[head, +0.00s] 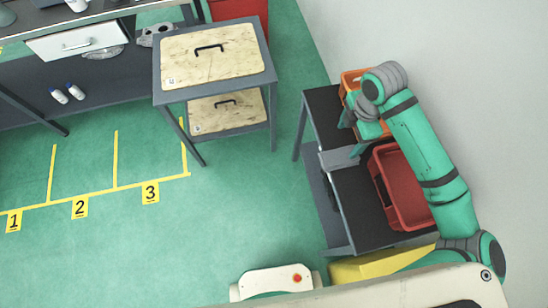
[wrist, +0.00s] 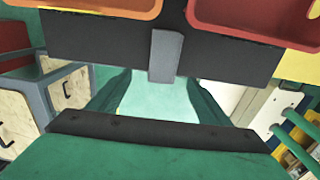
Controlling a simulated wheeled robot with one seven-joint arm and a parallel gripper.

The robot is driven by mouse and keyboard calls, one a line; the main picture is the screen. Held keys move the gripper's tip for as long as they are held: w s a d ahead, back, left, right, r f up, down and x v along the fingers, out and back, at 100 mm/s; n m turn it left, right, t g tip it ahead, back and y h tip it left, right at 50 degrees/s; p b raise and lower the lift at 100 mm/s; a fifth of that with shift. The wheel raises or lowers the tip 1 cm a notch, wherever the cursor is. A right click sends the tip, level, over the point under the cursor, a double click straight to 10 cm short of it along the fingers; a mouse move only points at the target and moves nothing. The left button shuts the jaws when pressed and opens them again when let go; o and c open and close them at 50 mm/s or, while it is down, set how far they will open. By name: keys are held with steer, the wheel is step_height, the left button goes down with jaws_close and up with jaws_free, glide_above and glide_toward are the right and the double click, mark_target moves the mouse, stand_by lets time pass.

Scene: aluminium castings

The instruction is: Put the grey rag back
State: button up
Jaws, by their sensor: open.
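A flat grey strip, which looks like the grey rag (head: 340,157), lies across the left edge of the dark side table (head: 345,200) at right. In the wrist view the grey rag (wrist: 165,55) lies over the dark tabletop's edge, its lower end hanging past it. My gripper (head: 352,124) is over the table, just above and beyond the rag in the head view. In the wrist view my gripper (wrist: 163,88) has its two fingers apart and empty, with the rag's hanging end near the gap between the fingertips. I cannot tell whether they touch.
An orange bin (head: 352,80) and a red bin (head: 385,190) stand on the side table. A grey cart (head: 213,92) with wooden boards stands to the left. The green floor between, with numbered yellow bays, is clear.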

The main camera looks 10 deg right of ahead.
steer(key=w+a+r+m+t+y, duration=0.1)
steer(key=w+a+r+t+y, duration=0.15)
steer(key=w+a, duration=0.6)
steer(key=w+a+r+m+t+y, duration=0.15)
steer(key=w+a+t, duration=0.35)
steer(key=a, duration=0.7)
steer(key=w+a+r+m+t+y, duration=0.2)
steer(key=w+a+r+m+t, duration=0.15)
steer(key=a, duration=0.45)
steer(key=w+a+r+m+t+y, duration=0.2)
steer(key=a+r+m+t, duration=0.15)
steer(key=a, duration=0.45)
steer(key=s+d+f+m+t+h, duration=0.1)
steer(key=s+f+m+h, duration=0.4)
steer(key=s, duration=0.5)
steer(key=s+f+m+h, duration=0.2)
steer(key=s+f+m, duration=0.5)
steer(key=s, duration=0.3)
steer(key=s+d+n, duration=0.1)
steer(key=s+d, duration=0.3)
steer(key=s, duration=0.7)
steer(key=s+d+n+h, duration=0.1)
steer(key=s+d, duration=0.3)
steer(key=s, duration=0.6)
steer(key=shift+s+n, duration=0.35)
steer(key=shift+s, duration=0.05)
steer(key=shift+f, duration=0.1)
